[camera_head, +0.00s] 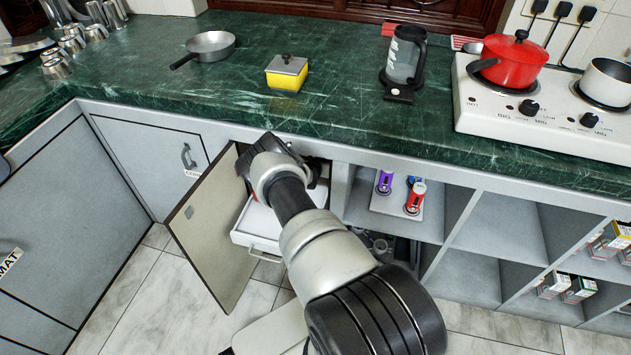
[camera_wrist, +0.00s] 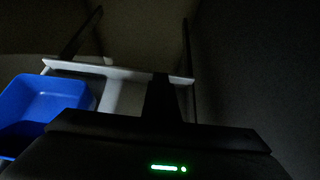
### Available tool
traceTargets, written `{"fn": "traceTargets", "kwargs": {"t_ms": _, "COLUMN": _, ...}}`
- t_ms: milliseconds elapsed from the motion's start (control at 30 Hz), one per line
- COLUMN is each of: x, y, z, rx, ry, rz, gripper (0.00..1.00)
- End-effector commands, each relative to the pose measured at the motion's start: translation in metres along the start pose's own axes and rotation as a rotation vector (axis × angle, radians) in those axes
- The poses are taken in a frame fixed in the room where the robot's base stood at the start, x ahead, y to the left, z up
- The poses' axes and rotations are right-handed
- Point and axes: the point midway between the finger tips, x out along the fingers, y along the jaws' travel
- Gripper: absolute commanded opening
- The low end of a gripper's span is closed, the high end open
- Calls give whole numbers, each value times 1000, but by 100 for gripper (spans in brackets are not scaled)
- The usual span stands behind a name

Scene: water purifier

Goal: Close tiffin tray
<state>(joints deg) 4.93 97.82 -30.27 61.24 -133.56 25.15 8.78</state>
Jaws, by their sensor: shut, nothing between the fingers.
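The white tray (camera_head: 256,228) sticks part-way out of the open cabinet under the counter in the head view. In the wrist view its pale rim (camera_wrist: 115,72) crosses the dark cabinet interior, and a blue container (camera_wrist: 42,105) shows at the left. My gripper (camera_wrist: 162,80) is shut and empty, with its dark fingers seeming to overlap the tray's rim; I cannot tell if they touch it. In the head view my arm reaches down at the cabinet opening and covers part of the tray, and the fingertips are hidden.
The cabinet door (camera_head: 207,228) stands open left of the tray. Open shelves (camera_head: 500,228) lie to the right, one with small cans. Above, the green counter (camera_head: 150,75) carries a pan, a yellow box, a dark jug and a stove with a red pot.

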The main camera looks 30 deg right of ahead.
Motion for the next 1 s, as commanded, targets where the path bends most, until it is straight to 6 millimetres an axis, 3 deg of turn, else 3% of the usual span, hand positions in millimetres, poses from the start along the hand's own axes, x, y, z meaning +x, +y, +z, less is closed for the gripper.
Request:
{"fn": "traceTargets", "kwargs": {"t_ms": 567, "x": 5, "y": 0, "z": 4, "rx": 0, "ry": 2, "rz": 0, "gripper": 0}}
{"fn": "traceTargets", "kwargs": {"t_ms": 1000, "x": -58, "y": 0, "z": 6, "rx": -1, "ry": 3, "rz": -1, "gripper": 0}}
